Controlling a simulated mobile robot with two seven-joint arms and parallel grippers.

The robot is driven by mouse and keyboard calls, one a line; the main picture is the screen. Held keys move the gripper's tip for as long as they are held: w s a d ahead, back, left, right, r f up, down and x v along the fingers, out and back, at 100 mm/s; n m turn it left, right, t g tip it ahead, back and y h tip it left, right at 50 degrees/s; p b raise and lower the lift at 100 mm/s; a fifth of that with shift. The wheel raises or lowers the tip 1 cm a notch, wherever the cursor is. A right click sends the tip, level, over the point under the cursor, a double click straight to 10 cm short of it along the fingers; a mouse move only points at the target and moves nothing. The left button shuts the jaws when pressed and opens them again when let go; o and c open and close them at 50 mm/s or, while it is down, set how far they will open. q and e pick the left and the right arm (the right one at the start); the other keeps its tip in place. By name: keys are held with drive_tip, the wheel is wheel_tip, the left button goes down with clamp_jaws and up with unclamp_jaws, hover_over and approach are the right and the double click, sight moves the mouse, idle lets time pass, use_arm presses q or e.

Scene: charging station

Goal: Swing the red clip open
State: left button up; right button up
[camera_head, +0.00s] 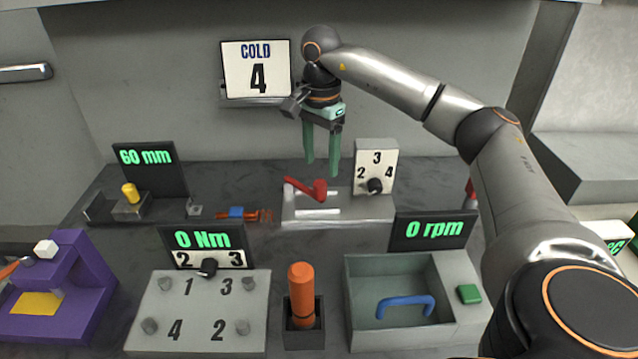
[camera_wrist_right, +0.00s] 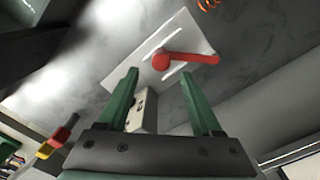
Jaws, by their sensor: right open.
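The red clip (camera_head: 306,189) is a small lever on a light metal block (camera_head: 350,212) on the bench, behind the middle of the work area. It also shows in the right wrist view (camera_wrist_right: 188,59), beyond the fingertips. My right gripper (camera_head: 321,168) has green fingers pointing down. It is open and empty, above and just behind the clip, apart from it in the wrist view (camera_wrist_right: 160,82). My left gripper is in neither view.
A dial panel (camera_head: 376,160) numbered 2, 3, 4 stands at the block's right rear. An open bin with a blue handle (camera_head: 405,306), an orange-handled tool (camera_head: 301,290) and a numbered bolt plate (camera_head: 205,300) stand in front. A COLD 4 sign (camera_head: 257,70) is behind.

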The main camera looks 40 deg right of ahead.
sight(320, 182)
wheel_tip(320, 182, down, 7)
drive_tip(key=shift+r+b, duration=0.2)
drive_tip(key=shift+b, duration=0.1)
clamp_jaws()
idle(0.5)
idle(0.9)
